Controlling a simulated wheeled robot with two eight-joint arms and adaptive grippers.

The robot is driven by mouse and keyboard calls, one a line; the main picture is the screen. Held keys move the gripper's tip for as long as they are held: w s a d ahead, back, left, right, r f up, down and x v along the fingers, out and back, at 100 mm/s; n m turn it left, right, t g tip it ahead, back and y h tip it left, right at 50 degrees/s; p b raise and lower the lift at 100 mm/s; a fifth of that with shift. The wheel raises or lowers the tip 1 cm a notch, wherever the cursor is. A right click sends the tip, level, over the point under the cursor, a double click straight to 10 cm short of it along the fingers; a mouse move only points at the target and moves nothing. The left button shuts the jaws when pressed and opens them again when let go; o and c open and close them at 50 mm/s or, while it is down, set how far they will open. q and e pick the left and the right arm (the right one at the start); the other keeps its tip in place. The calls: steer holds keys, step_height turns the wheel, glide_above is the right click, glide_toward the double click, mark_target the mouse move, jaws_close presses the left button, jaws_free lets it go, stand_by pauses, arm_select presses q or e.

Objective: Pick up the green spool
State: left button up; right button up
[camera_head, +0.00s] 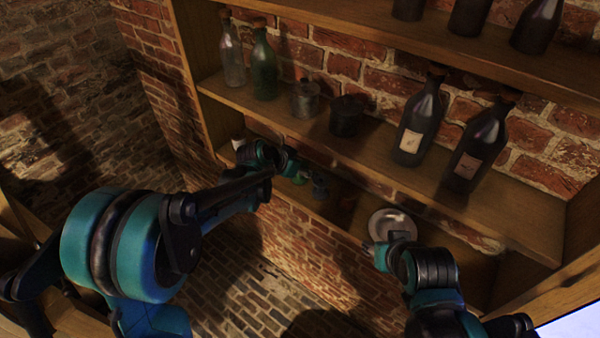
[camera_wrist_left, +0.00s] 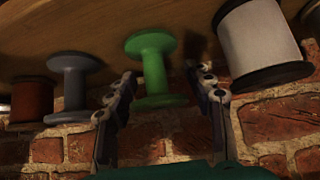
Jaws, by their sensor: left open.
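The green spool (camera_wrist_left: 153,68) stands on the lower shelf, between the two fingers of my left gripper (camera_wrist_left: 166,82) in the left wrist view. The fingers are apart, with a clear gap on the right side; the left finger is close to the spool's edge. I cannot tell whether it touches. In the head view my left gripper (camera_head: 286,166) reaches into the lower shelf, and only a small green part of the spool (camera_head: 301,178) shows beside it. My right gripper (camera_head: 384,254) is by the lower shelf's edge; its fingers are not clear.
A blue-grey spool (camera_wrist_left: 73,85) and a red-brown spool (camera_wrist_left: 32,98) stand to one side of the green one, a large white spool (camera_wrist_left: 262,45) to the other. A round metallic disc (camera_head: 391,220) is by my right gripper. Bottles (camera_head: 264,68) and jars stand on the shelf above.

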arm_select(q)
steer(key=shift+w+d+f, duration=0.15)
steer(key=shift+w+f, duration=0.05)
steer(key=shift+f, duration=0.1)
steer(key=shift+s+r, duration=0.1)
steer(key=c, duration=0.8)
steer(key=shift+r, duration=0.1)
